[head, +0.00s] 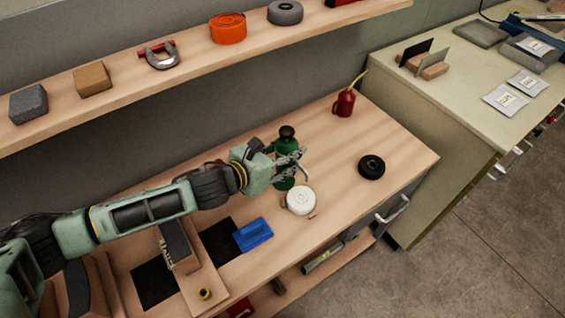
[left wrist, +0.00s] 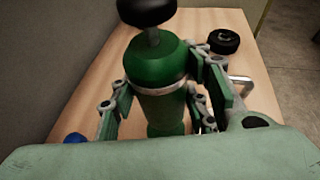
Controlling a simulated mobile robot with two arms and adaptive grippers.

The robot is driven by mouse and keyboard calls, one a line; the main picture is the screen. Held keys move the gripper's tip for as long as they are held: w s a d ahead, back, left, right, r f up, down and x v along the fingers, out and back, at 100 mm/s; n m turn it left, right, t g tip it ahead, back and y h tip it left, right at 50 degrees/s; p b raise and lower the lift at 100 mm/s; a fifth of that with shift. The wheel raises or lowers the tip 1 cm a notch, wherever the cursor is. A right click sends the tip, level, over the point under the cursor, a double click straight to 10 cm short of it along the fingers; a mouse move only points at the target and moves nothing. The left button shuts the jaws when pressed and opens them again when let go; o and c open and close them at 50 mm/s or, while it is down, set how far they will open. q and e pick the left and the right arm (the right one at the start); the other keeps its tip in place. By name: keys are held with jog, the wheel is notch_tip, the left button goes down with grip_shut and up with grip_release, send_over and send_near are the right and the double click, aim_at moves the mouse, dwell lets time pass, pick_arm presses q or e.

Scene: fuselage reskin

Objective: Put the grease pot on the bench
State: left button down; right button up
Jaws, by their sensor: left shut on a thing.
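The grease pot (head: 286,144), green with a black knob on top and a pale band around it, is upright over the wooden bench (head: 322,143). My left gripper (head: 301,163) is shut on it from the left. In the left wrist view the grease pot (left wrist: 160,62) stands between the two fingers of the left gripper (left wrist: 165,105), which lie on both sides of its body. Its base is partly hidden, and I cannot tell whether it touches the bench top. My right gripper is not in view.
A white round tin (head: 301,200) is close in front of the grease pot. A black ring (head: 371,167) lies to the right, a red oil can (head: 344,102) stands behind, and a blue block (head: 253,234) lies front left. A shelf (head: 200,62) runs above. Bench at right centre is clear.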

aim_at(278, 167)
pick_arm(q)
jog(key=shift+a, duration=0.25)
jog(key=shift+f, duration=2.1)
jog(key=shift+f, duration=0.2)
jog(key=c, duration=1)
grip_release()
